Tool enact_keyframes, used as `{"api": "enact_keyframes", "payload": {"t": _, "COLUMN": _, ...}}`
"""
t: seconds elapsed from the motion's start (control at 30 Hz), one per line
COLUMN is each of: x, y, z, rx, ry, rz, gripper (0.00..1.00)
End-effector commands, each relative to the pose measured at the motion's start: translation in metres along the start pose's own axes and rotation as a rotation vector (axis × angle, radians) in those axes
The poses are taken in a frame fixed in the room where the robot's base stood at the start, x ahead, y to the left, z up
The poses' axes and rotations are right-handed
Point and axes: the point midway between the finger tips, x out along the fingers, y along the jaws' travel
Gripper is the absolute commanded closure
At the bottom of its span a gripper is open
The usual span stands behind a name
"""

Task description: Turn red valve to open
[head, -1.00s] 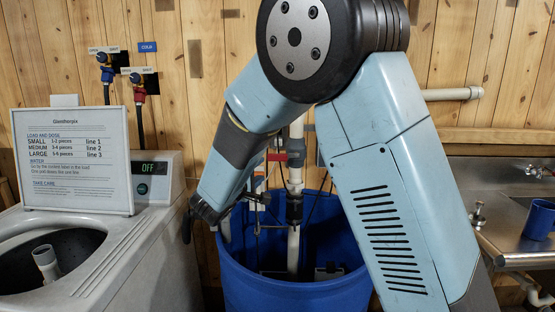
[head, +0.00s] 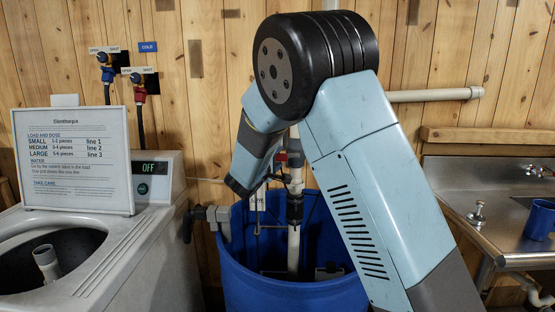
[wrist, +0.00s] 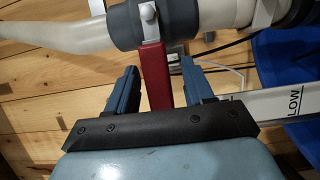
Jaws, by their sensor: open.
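In the wrist view, a red lever handle (wrist: 155,75) hangs from a dark grey valve body on a pale pipe. My gripper (wrist: 158,68) is open, with one blue-grey finger on each side of the lever and a gap on both sides. I cannot tell how deep the lever sits between the fingers. In the head view, a small bit of the red handle (head: 281,157) shows beside the upright pipe (head: 295,180). My forearm covers the rest there, and the fingers are hidden.
A blue tub (head: 290,292) stands below the pipe. A grey fitting (head: 212,217) is at its left rim. A washer (head: 130,265) with a sign (head: 72,160) is at left. Blue (head: 106,73) and red (head: 138,92) taps are on the wall. A sink (head: 500,205) is at right.

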Motion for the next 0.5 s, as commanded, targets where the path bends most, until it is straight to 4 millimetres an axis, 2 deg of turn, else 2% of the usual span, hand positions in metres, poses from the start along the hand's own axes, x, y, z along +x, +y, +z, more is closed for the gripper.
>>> {"api": "enact_keyframes", "payload": {"t": 0.23, "x": 0.0008, "y": -0.0001, "z": 0.0004, "rx": 0.000, "ry": -0.001, "rz": 0.000, "gripper": 0.48}}
{"api": "enact_keyframes", "payload": {"t": 0.5, "x": 0.0009, "y": 0.0000, "z": 0.0008, "rx": 0.000, "ry": -0.001, "rz": 0.000, "gripper": 0.74}}
